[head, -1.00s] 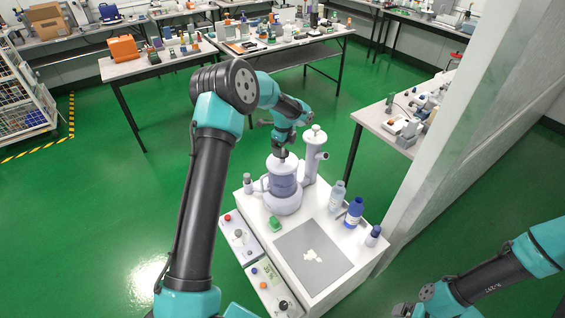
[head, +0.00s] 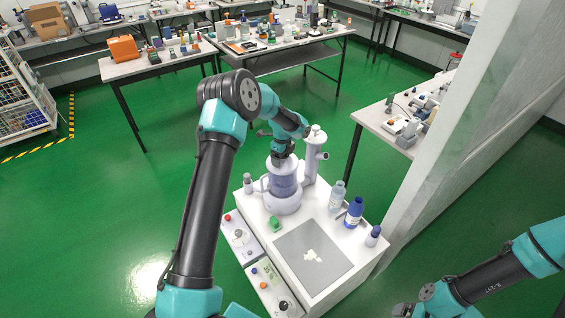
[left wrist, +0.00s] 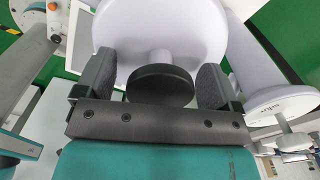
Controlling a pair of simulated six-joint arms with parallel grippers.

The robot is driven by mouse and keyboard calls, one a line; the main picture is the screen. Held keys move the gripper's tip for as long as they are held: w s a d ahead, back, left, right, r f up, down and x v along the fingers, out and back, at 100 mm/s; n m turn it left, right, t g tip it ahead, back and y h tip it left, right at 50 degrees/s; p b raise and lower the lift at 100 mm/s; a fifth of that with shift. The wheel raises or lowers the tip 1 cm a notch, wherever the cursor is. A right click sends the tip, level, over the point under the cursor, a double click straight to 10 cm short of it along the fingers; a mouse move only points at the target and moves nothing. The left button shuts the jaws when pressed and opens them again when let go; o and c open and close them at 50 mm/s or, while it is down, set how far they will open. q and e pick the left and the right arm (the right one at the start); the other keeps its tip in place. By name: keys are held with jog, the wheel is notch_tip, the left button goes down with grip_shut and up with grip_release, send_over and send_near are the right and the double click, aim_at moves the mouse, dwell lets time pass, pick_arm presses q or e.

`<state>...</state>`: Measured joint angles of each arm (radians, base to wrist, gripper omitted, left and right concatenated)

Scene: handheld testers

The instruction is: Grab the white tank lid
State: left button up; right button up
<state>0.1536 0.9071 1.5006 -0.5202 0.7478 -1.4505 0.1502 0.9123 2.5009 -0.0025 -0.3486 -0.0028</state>
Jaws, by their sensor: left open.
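The white tank lid (left wrist: 165,32) is a round pale disc on top of the tank in the left wrist view. A dark round knob (left wrist: 160,86) rises from it on a pale stem. My left gripper (left wrist: 155,78) is open, with one finger on each side of the knob and a gap at both sides. In the head view the left gripper (head: 279,159) is right over the lid (head: 270,166), partly hiding it. The tank (head: 284,186) has a blue-violet band and stands upright on a white bench unit. My right gripper is out of view.
A tall pale column (head: 311,160) with a side spout stands close right of the tank. Bottles (head: 354,212) stand on the bench's right side, a small green object (head: 275,223) in front of the tank.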

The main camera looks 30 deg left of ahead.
pick_arm(q)
jog(key=shift+c, duration=0.4)
jog(key=c, duration=1)
jog(key=shift+o, duration=0.2)
jog(key=shift+r, duration=0.1)
jog(key=shift+r, duration=1.5)
jog(key=shift+s+d+r, duration=0.1)
jog(key=shift+s+r, duration=0.1)
jog(key=shift+r, duration=0.05)
jog(key=s+d+r, duration=0.1)
jog(key=s+d, duration=0.6)
jog(key=s, duration=0.6)
jog(key=shift+s+d+r, duration=0.2)
jog(key=shift+s, duration=0.15)
